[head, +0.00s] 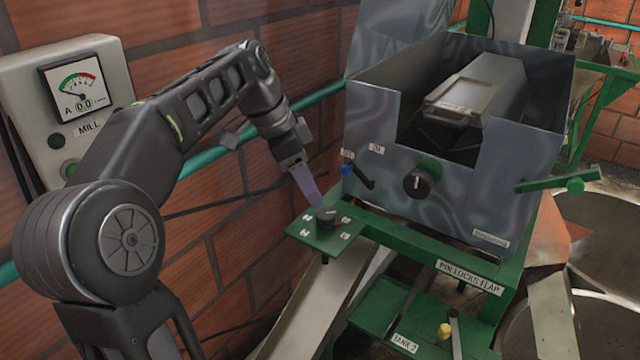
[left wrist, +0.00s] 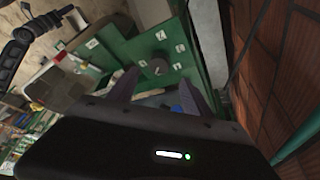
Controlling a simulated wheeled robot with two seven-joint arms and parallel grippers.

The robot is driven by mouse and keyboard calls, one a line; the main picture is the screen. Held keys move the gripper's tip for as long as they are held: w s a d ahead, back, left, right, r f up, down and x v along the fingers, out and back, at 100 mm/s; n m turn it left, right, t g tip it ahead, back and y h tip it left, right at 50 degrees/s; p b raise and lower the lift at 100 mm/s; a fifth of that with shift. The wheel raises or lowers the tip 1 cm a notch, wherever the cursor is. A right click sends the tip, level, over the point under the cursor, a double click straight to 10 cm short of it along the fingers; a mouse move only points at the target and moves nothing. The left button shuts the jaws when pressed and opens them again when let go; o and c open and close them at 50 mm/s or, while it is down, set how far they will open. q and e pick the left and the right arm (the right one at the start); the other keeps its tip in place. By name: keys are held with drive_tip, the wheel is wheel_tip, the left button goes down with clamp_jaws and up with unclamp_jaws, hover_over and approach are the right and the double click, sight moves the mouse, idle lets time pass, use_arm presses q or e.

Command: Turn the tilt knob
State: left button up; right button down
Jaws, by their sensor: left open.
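A small dark round knob (head: 326,217) stands on a green plate (head: 300,233) with several small white labels around it. I take it for the tilt knob; the labels are too small to read. My left gripper (head: 310,192) is just above the knob, pointing down, with its fingers partly overlapping in the head view. In the left wrist view the knob (left wrist: 158,67) shows between and just beyond the two open fingertips (left wrist: 158,80), on the labelled green plate (left wrist: 118,50). The fingers do not appear closed on it. My right gripper is not in view.
A brick wall (head: 225,225) with a green pipe (head: 205,160) runs behind my left arm. A grey meter box (head: 70,110) hangs at left.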

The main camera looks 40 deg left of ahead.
sight(326, 213)
use_arm(q)
drive_tip(key=shift+d+p+x, duration=0.2)
drive_tip(key=shift+p+x, duration=0.45)
drive_tip(key=shift+x, duration=3.1)
drive_tip(key=shift+r, duration=0.1)
drive_tip(key=shift+c, duration=0.6)
clamp_jaws()
